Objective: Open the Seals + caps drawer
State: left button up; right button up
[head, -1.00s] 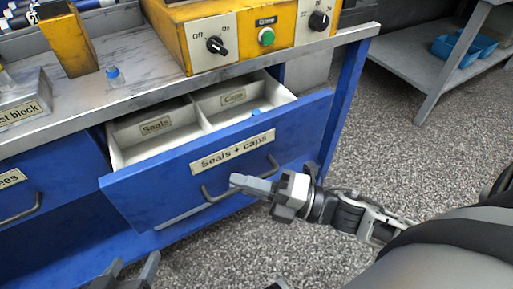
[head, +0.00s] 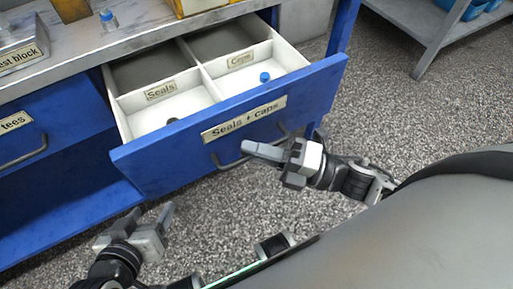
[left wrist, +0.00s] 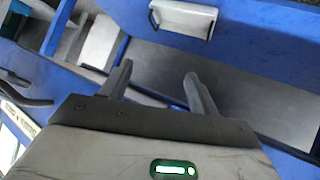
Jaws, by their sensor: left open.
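The blue Seals + caps drawer (head: 310,97) stands well out of the bench in the head view. Its white dividers form several compartments, with a small dark ring in the Seals one and a blue cap (head: 264,77) in the Caps one. The drawer's bar handle (head: 228,162) is partly hidden by my right gripper (head: 264,153). The right fingers lie at the handle, but their overlap hides whether they are closed around it. My left gripper (head: 150,228) is open and empty, low in front of the bench; its spread fingers also show in the left wrist view (left wrist: 157,85).
A second blue drawer (head: 60,125) with a tees label is closed at the left. A grey shelf (head: 430,25) is at the upper right. Floor in front is clear.

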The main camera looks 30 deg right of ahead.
jog(key=shift+o, duration=1.1)
jog(key=p+v, duration=0.1)
jog(key=v, duration=1.5)
